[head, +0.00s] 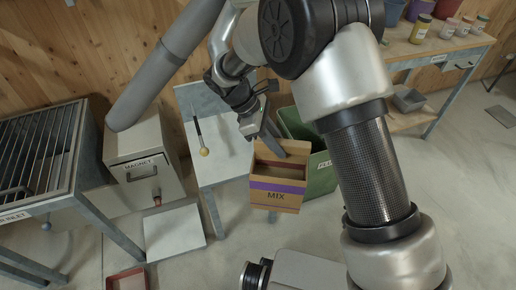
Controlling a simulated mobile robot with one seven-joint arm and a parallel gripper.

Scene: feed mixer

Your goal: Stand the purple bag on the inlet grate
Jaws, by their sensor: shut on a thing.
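The purple bag (276,197) is a tan, box-shaped open bag with a purple band and the word MIX. It hangs upright, slightly tilted, in the middle of the head view. My gripper (274,146) is shut on the bag's upper edge; the exact contact is partly hidden by the fingers. The inlet grate (38,150) is a frame of dark parallel bars on a grey metal stand at the far left, marked INLET. The bag is well to the right of the grate and apart from it.
A grey magnet box (145,165) with a handle stands between grate and bag. A small grey table (222,150) holds a yellow-ended stick. A green bin (318,172) is behind the bag. A red tray (127,280) lies on the floor. A wooden bench (430,47) with jars is at the back right.

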